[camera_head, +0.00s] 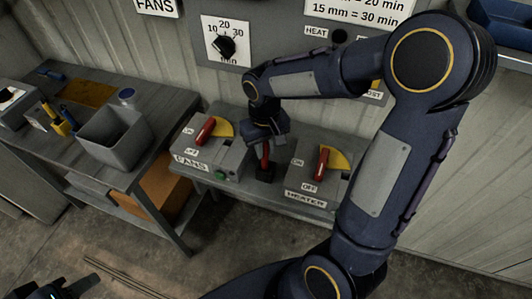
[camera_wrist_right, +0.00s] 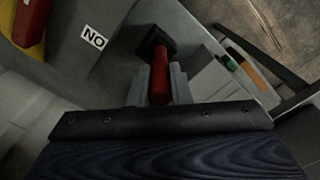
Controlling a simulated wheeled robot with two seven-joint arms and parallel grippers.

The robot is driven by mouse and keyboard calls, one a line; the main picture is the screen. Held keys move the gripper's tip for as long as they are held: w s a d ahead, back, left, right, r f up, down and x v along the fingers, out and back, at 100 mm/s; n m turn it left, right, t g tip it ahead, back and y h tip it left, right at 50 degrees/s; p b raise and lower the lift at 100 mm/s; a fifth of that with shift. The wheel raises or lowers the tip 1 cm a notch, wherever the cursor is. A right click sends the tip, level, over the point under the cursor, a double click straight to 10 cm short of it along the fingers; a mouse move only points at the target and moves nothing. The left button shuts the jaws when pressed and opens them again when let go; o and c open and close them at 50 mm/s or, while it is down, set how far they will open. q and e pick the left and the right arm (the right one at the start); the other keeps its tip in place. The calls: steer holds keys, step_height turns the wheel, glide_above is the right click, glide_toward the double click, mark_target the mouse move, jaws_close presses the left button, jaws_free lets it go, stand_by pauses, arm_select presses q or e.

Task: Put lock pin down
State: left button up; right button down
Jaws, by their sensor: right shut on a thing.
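The red lock pin (camera_head: 265,156) is between the fans box and the heater box on the narrow bench. My right gripper (camera_head: 265,143) reaches down from above and is shut on the pin. In the right wrist view the red lock pin (camera_wrist_right: 159,78) sits between the grey fingers (camera_wrist_right: 158,92). A black block (camera_head: 266,173) is at the pin's lower end; it also shows as a dark square in the right wrist view (camera_wrist_right: 155,42). I cannot tell whether the pin is resting in it. My left gripper (camera_head: 68,290) is partly in view at the bottom left, its fingers unclear.
The fans box (camera_head: 205,165) and heater box (camera_head: 315,185) flank the pin closely, each with a red handle on a yellow plate. A timer dial (camera_head: 225,46) is on the wall panel above. A workbench with a grey bin (camera_head: 112,140) stands left.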

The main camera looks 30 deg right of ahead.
mark_target(266, 156)
steer(key=shift+w+d+f, duration=0.1)
steer(key=shift+d+f, duration=0.05)
steer(key=shift+f, duration=0.15)
steer(key=shift+w+d+f, duration=0.1)
steer(key=shift+f, duration=0.8)
steer(key=shift+w+d+f, duration=0.1)
steer(key=shift+f, duration=0.8)
steer(key=shift+f, duration=0.2)
steer(key=c, duration=1.3)
jaws_free()
steer(key=shift+c, duration=0.2)
